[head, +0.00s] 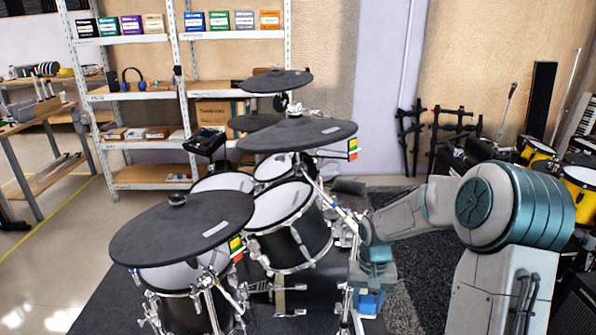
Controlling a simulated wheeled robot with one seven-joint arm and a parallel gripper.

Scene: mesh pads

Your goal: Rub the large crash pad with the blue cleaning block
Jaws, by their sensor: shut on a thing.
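Several dark round cymbal pads belong to the drum kit. A wide one (183,228) is at the front left, another (297,135) is at the middle right, and a smaller one (271,81) is higher at the back. I cannot tell for certain which is the large crash pad. My gripper (370,289) points down at the right of the kit, below and right of the middle-right pad and apart from all the pads. It is shut on the blue cleaning block (368,303), whose lower part shows beneath it. The fingers are small and partly hidden.
White mesh drum pads (278,204) and chrome stands fill the space left of my gripper. A chrome stand leg is close beside the block. A shelf (155,178) stands behind. A yellow drum kit (581,190) is at the right edge. Dark carpet (410,215) lies under my arm.

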